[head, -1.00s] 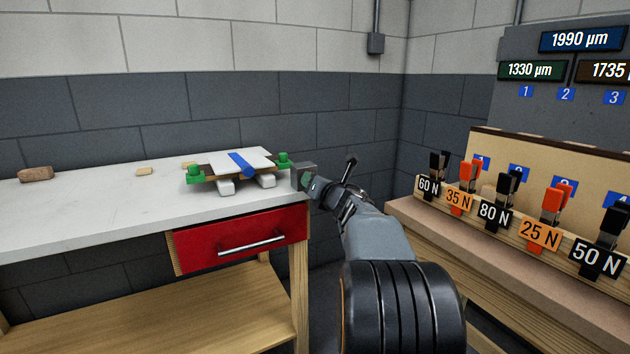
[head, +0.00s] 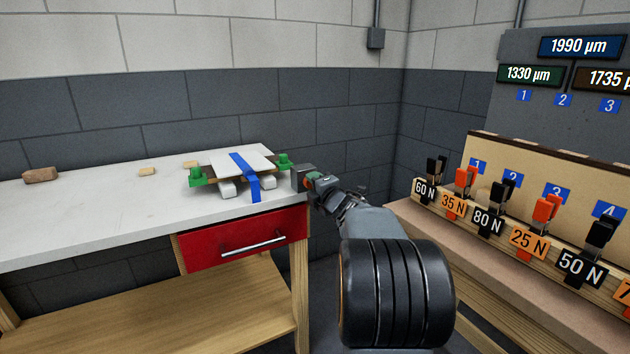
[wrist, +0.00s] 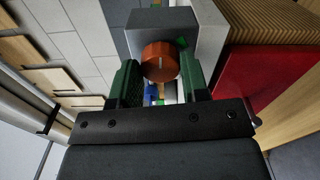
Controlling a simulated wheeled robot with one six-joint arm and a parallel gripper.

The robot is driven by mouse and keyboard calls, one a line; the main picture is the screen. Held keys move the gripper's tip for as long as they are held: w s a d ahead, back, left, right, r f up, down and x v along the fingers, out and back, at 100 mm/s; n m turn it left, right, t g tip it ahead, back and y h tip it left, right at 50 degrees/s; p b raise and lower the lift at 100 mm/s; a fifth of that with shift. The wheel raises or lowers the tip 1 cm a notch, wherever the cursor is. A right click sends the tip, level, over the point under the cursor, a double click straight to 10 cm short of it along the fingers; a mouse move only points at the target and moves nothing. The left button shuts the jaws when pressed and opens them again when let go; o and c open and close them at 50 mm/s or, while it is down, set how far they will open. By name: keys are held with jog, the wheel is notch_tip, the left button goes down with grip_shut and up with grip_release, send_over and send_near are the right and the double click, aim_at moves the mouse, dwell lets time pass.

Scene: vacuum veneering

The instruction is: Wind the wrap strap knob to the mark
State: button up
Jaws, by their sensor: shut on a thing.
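The orange-red knob (wrist: 160,64) sits on the face of a grey block (wrist: 150,20) in the wrist view. A pale pointer line on the knob runs roughly up and down. A green mark (wrist: 182,41) shows on the block to the upper right of the knob. My gripper (wrist: 160,78) has its green fingers on either side of the knob and is shut on it. In the head view the grey block (head: 300,178) stands at the bench's right end, with my gripper (head: 314,182) against it. The blue strap (head: 252,187) crosses the white panel (head: 222,164) and hangs down its front.
The panel assembly has green clamps (head: 283,160) at its ends and rests on white supports on the bench (head: 90,215). A red drawer (head: 240,238) is below. Small blocks (head: 40,175) lie at the left. A rack of labelled force clamps (head: 490,222) stands at the right.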

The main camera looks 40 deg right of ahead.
jog(key=m+p, duration=0.6)
jog(key=m, duration=0.5)
jog(key=shift+f+m+p, duration=0.1)
jog(key=shift+m+p, duration=0.2)
dwell(0.4)
jog(key=o, duration=0.9)
jog(key=s, duration=0.4)
jog(key=s+a+p, duration=0.1)
jog(key=s, duration=0.4)
jog(key=s+a, duration=0.1)
jog(key=s, duration=0.3)
jog(key=shift+s, duration=0.35)
